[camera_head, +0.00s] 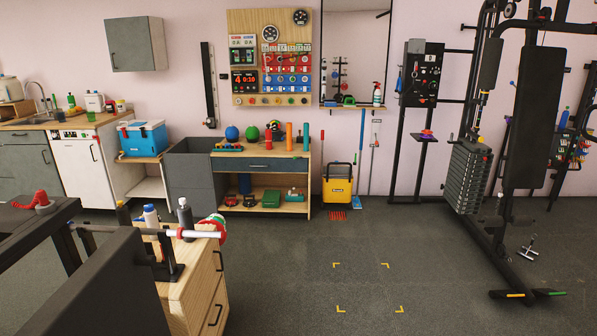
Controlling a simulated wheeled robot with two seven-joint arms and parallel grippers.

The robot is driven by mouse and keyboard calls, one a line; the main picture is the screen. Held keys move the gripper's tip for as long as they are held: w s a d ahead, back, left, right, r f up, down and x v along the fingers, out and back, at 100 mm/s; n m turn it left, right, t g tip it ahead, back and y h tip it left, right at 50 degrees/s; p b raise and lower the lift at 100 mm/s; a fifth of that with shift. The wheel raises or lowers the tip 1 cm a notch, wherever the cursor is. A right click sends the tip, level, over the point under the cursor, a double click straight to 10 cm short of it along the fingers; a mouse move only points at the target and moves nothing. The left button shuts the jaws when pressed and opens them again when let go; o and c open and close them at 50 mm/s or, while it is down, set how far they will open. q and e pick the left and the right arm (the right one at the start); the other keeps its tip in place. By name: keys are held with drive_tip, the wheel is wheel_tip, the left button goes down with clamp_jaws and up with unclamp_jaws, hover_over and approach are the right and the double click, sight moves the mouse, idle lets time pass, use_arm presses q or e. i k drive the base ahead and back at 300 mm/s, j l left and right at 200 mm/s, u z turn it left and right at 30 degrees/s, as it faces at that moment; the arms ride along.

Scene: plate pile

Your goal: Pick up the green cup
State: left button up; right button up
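A small green cup-shaped thing (91,116) stands on the counter at the left, above the white dishwasher-like cabinet (78,165). It is too small for me to see its details. A blue cooler box (143,140) stands to its right, and white bottles stand just behind it. Neither of my grippers shows in the head view.
A wooden drawer cabinet (208,290) with a bar, a weight plate and bottles stands near at lower left, beside a dark panel (105,290). A weight machine (470,180) stands at right. The floor (365,250) in the middle, with yellow corner marks, is clear.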

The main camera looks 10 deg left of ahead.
sight(91, 114)
drive_tip(key=i+l+u, duration=0.1)
drive_tip(key=i, duration=0.5)
drive_tip(key=i+l, duration=0.15)
drive_tip(key=i, duration=0.45)
drive_tip(key=i+l+u, duration=0.15)
drive_tip(key=i, duration=0.45)
drive_tip(key=i+u, duration=0.1)
drive_tip(key=i, duration=1.1)
drive_tip(key=i+l+u, duration=0.15)
drive_tip(key=i, duration=1.05)
drive_tip(key=i+j+u, duration=0.1)
drive_tip(key=i+u, duration=0.3)
drive_tip(key=i, duration=0.15)
drive_tip(key=i+l+u, duration=0.1)
drive_tip(key=i+u, duration=0.35)
drive_tip(key=i+l+u, duration=0.4)
drive_tip(key=i, duration=0.25)
drive_tip(key=i+j+u, duration=0.3)
drive_tip(key=i+u, duration=0.2)
drive_tip(key=i+j+u, duration=0.1)
drive_tip(key=i+u, duration=0.35)
drive_tip(key=i+l+u, duration=0.2)
drive_tip(key=i+u, duration=0.3)
drive_tip(key=i, duration=0.15)
